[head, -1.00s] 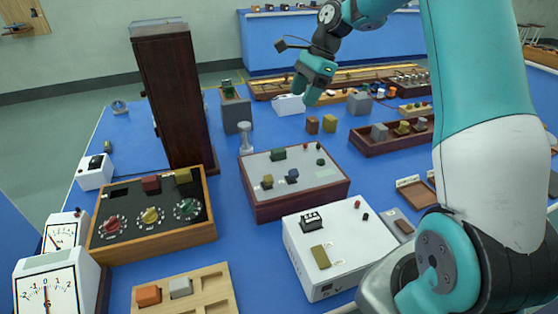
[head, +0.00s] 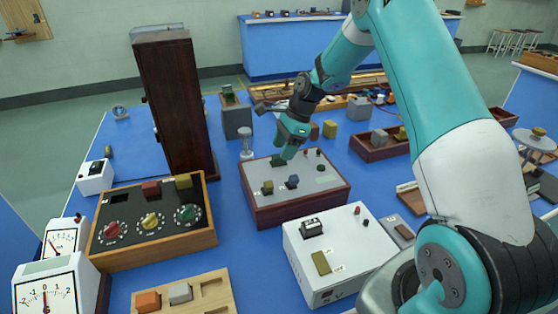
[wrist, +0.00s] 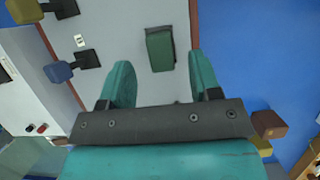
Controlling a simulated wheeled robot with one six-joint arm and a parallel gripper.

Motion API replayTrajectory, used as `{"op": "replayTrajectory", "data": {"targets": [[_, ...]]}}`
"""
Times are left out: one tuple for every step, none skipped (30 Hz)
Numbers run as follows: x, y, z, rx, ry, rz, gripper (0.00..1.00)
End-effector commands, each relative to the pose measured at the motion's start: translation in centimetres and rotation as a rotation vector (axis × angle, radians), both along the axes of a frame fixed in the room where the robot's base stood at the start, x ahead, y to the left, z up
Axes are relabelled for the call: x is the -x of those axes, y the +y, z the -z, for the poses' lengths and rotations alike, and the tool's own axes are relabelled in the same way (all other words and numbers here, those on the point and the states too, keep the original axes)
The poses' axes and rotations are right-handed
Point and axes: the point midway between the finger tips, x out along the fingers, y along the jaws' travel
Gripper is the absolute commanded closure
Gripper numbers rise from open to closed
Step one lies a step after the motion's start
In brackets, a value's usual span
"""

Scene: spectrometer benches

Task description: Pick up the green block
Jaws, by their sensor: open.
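The green block (wrist: 160,48) lies on the grey top of a wood-sided box (head: 262,214). In the wrist view it sits just beyond the fingertips, between their lines, nothing touching it. In the head view the green block (head: 277,160) shows beside my fingertips, partly hidden by them. My gripper (head: 288,154) is open and empty, pointing down over the back part of the box. The two teal fingers of my gripper (wrist: 160,78) stand apart in the wrist view.
A white instrument box (head: 340,250) stands in front. A tall dark wooden cabinet (head: 172,100) and a grey pillar (head: 246,144) rise to the left.

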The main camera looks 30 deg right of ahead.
Motion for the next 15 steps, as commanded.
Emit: {"op": "replayTrajectory", "data": {"targets": [[-0.1, 0.5, 0.5, -0.001, 0.003, -0.002, 0.43], [-0.1, 0.6, 1.0, -0.001, 0.004, -0.001, 0.43], [-0.2, 0.7, 1.5, 0.000, 0.002, 0.000, 0.43], [-0.2, 0.8, 1.8, 0.001, 0.002, 0.000, 0.43], [-0.2, 0.9, 2.0, 0.001, 0.002, 0.000, 0.43], [-0.3, 1.0, 2.3, 0.000, 0.001, 0.001, 0.43], [-0.3, 1.1, 2.4, 0.000, 0.000, 0.001, 0.43], [-0.3, 1.1, 2.4, 0.000, 0.000, 0.001, 0.43], [-0.3, 1.1, 2.5, 0.000, -0.001, 0.000, 0.43], [-0.3, 1.1, 2.5, 0.000, -0.001, 0.000, 0.43], [-0.3, 1.1, 2.5, 0.000, -0.001, 0.000, 0.43], [-0.3, 1.1, 2.5, 0.000, -0.001, 0.000, 0.43], [-0.3, 1.1, 2.5, 0.000, -0.001, 0.000, 0.43], [-0.3, 1.1, 2.4, 0.000, -0.001, 0.000, 0.47], [-0.3, 1.1, 2.4, 0.000, -0.001, 0.000, 0.56]]}}
